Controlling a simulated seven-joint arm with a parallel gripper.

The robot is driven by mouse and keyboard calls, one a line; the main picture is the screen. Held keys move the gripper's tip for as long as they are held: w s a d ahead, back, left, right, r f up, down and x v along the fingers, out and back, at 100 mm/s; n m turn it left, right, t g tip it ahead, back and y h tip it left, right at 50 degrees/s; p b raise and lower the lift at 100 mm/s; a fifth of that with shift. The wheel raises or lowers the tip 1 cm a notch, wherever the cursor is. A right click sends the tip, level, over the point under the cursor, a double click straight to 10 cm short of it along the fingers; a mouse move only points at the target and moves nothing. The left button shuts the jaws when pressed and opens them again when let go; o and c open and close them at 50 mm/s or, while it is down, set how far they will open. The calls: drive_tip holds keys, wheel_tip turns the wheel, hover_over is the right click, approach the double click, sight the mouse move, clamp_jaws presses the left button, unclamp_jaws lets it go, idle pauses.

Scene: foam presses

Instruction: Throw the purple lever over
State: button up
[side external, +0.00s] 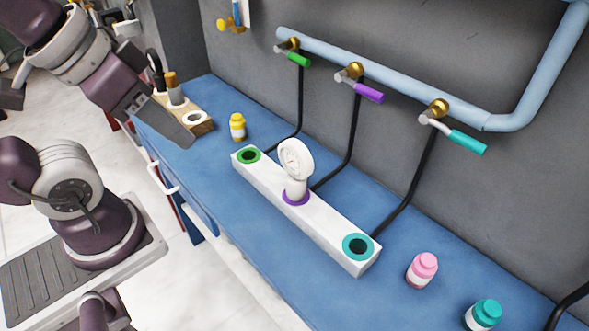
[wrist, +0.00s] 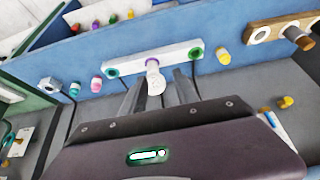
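The purple lever (side external: 369,93) is the middle of three levers on a pale blue wall pipe. It sticks out to the right and slightly down from its brass valve. It cannot be made out in the wrist view. My gripper (side external: 186,138) is over the left end of the blue bench, well left of the lever and lower in the picture. In the wrist view my gripper (wrist: 157,84) has its two fingers apart with nothing held between them. A white gauge beyond shows in the gap.
A green lever (side external: 298,59) and a teal lever (side external: 466,141) flank the purple one. The white block (side external: 325,222) carries a gauge (side external: 295,160) below. A wooden rack (side external: 198,124), yellow bottle (side external: 237,127), pink bottle (side external: 421,270) and teal bottle (side external: 484,315) stand on the bench.

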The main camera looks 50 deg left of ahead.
idle(0.3)
drive_tip(key=c, duration=0.3)
drive_tip(key=w+r, duration=0.4)
drive_tip(key=shift+w+d+r, duration=0.25)
drive_tip(key=shift+w+d, duration=0.05)
drive_tip(key=shift+d, duration=0.1)
clamp_jaws()
drive_tip(key=w+d+r, duration=0.5)
drive_tip(key=w, duration=0.4)
drive_tip(key=w+d+r+t, duration=0.1)
drive_tip(key=w+d+r, duration=0.4)
drive_tip(key=w, duration=0.4)
drive_tip(key=shift+w+d, duration=0.35)
drive_tip(key=shift+d, duration=0.05)
